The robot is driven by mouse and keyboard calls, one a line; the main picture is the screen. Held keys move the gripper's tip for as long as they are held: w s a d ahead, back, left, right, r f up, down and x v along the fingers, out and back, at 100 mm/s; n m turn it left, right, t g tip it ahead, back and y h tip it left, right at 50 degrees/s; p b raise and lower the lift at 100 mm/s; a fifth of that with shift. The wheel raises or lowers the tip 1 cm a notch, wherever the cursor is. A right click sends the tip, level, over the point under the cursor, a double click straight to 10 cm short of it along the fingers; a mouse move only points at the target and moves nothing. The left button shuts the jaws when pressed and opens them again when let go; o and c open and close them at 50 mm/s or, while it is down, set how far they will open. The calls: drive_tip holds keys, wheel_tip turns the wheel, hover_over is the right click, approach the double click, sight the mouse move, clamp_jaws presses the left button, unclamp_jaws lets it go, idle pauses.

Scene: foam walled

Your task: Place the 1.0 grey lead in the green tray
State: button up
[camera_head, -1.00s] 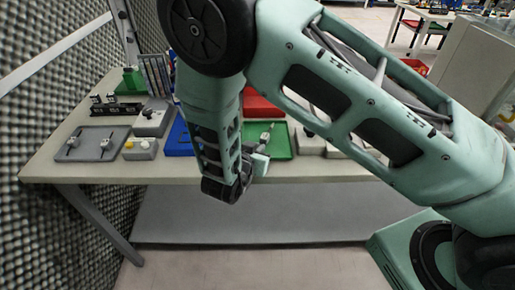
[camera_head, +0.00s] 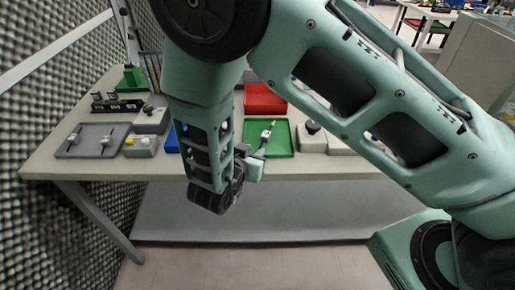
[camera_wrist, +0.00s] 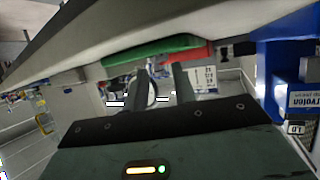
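The green tray (camera_head: 281,143) lies near the front edge of the table. A small grey and white piece (camera_head: 267,134), which looks like a lead, lies in its left part. Its marking is too small to read. My gripper (camera_head: 258,158) is just in front of the tray's front left edge, partly hidden by my arm. In the wrist view the two dark fingers (camera_wrist: 162,88) stand apart with no held thing clearly visible between them. The green tray's edge (camera_wrist: 150,51) shows beyond them. Two similar leads (camera_head: 74,137) (camera_head: 106,141) lie in a grey tray (camera_head: 90,148) at left.
A red tray (camera_head: 264,99) stands behind the green one. A blue bin (camera_head: 172,141) is to the left, partly behind my arm. Grey blocks (camera_head: 311,140) stand to the right. A grey box with yellow buttons (camera_head: 140,147) is at left. The foam wall (camera_head: 50,100) bounds the left side.

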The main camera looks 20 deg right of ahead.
drive_tip(key=s+a+r+n+g+y, duration=0.1)
drive_tip(key=s+a+r+n+y, duration=0.1)
drive_tip(key=a+r+y, duration=0.4)
drive_tip(key=s+a+r+n+g+y, duration=0.1)
drive_tip(key=s+a+n+y, duration=0.1)
drive_tip(key=a+y, duration=0.35)
drive_tip(key=s+a+r+n+g+y, duration=0.2)
drive_tip(key=s+a+r+n+g, duration=0.15)
drive_tip(key=s+r, duration=0.2)
drive_tip(key=s+d+r+n+g+h, duration=0.1)
drive_tip(key=s+d+n+g+h, duration=0.1)
drive_tip(key=s+d+n, duration=0.2)
drive_tip(key=s+d+r+n+g+h, duration=0.1)
drive_tip(key=s+d+n+g+h, duration=0.1)
drive_tip(key=s+d, duration=0.8)
drive_tip(key=shift+s+r+n+g+b, duration=0.35)
drive_tip(key=shift+s+r+n+g, duration=0.1)
drive_tip(key=shift+n, duration=0.6)
drive_tip(key=shift+d, duration=0.1)
